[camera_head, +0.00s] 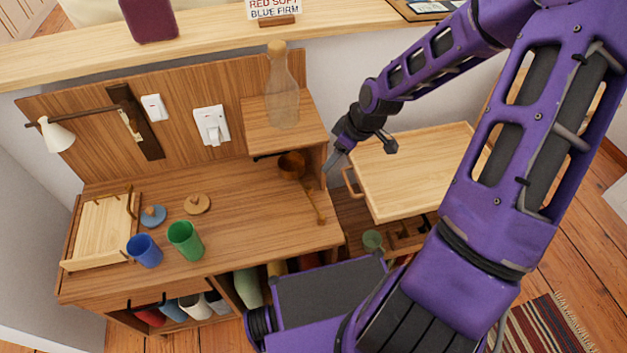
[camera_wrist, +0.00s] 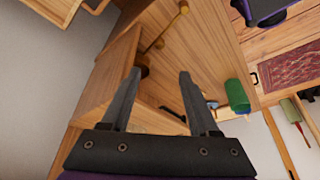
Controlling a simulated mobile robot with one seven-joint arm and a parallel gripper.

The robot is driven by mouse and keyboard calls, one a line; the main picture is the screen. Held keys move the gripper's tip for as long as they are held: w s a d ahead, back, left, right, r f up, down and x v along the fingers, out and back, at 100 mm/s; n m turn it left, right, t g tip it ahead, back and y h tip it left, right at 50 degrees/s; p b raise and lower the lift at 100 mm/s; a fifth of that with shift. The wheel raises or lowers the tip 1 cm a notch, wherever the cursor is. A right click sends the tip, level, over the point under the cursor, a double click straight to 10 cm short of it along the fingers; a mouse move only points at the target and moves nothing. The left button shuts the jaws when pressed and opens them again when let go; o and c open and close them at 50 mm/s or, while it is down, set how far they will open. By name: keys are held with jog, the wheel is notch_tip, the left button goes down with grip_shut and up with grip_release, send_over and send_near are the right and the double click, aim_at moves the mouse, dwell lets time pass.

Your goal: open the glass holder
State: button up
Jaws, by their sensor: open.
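No part is marked as the glass holder, so I cannot tell which one it is. A raised wooden shelf unit (camera_head: 250,120) on the desk bears a clear corked bottle (camera_head: 282,95). A dark handle (camera_head: 268,155) shows under its top; a dark handle also shows in the wrist view (camera_wrist: 172,112). A light wood panel with a handle (camera_head: 410,165) stands to the right. My gripper (camera_head: 361,158) is open and empty, between the shelf unit and this panel. In the wrist view its fingers (camera_wrist: 160,75) stand apart over wooden surfaces.
The desk middle (camera_head: 240,210) is clear. A partition ledge (camera_head: 200,38) runs behind.

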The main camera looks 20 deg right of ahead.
aim_at(309, 187)
jog(key=b+x, duration=0.3)
jog(key=x, duration=1.4)
jog(key=shift+f, duration=0.2)
grip_shut()
jog(key=shift+w, duration=0.1)
dwell(0.7)
